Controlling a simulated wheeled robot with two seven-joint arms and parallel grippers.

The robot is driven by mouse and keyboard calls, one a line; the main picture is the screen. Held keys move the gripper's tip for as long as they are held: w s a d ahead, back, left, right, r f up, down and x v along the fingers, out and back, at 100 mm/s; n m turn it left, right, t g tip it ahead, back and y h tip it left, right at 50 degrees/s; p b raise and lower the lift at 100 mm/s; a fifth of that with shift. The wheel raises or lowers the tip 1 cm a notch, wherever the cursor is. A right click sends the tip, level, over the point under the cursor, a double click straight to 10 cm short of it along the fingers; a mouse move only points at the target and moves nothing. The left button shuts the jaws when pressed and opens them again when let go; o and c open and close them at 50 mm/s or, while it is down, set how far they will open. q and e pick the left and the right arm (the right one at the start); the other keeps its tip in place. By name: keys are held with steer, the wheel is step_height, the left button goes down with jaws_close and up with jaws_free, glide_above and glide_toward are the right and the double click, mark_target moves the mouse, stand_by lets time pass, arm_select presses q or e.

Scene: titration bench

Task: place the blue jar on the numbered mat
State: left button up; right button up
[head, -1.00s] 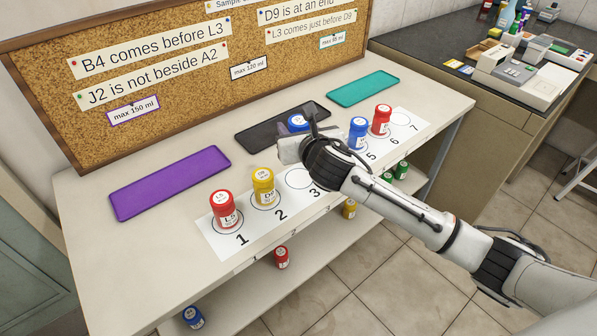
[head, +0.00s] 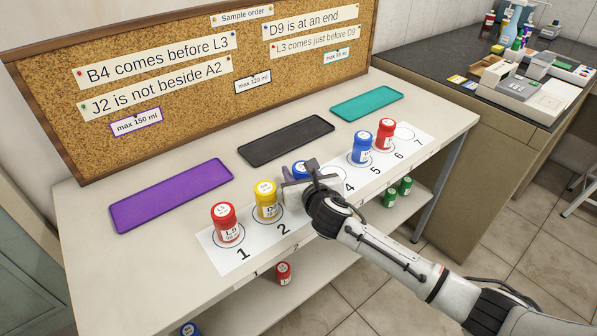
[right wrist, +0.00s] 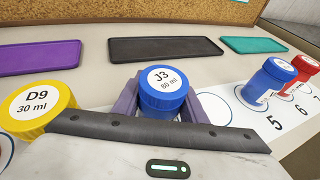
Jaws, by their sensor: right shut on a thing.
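My right gripper (head: 301,183) is shut on a blue jar (head: 299,169). The jar also shows in the right wrist view (right wrist: 163,92), upright between the fingers, its lid label reading J3, 60 ml. The numbered mat (head: 222,258) is a white strip with circles 1 to 7 along the table's front. The gripper and jar are at the mat between the yellow jar at 2 and the numeral 4, hiding circle 3. I cannot tell whether the jar's base touches the mat. My left gripper is not in view.
A red jar (head: 225,223) stands at 1, a yellow jar (head: 266,200) at 2, another blue jar (head: 362,148) at 5 and another red jar (head: 385,133) at 6. Circle 7 is empty. Purple (head: 170,195), black (head: 285,141) and teal (head: 366,103) trays lie behind, empty.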

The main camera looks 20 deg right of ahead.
steer(key=shift+f, duration=0.2)
steer(key=o, duration=1.1)
steer(key=shift+r, duration=0.15)
steer(key=shift+s+r, duration=0.1)
steer(key=p+v, duration=0.1)
steer(key=v, duration=1)
steer(key=shift+s+a+r+p, duration=0.1)
steer(key=shift+s+p, duration=0.2)
steer(key=shift+s, duration=0.1)
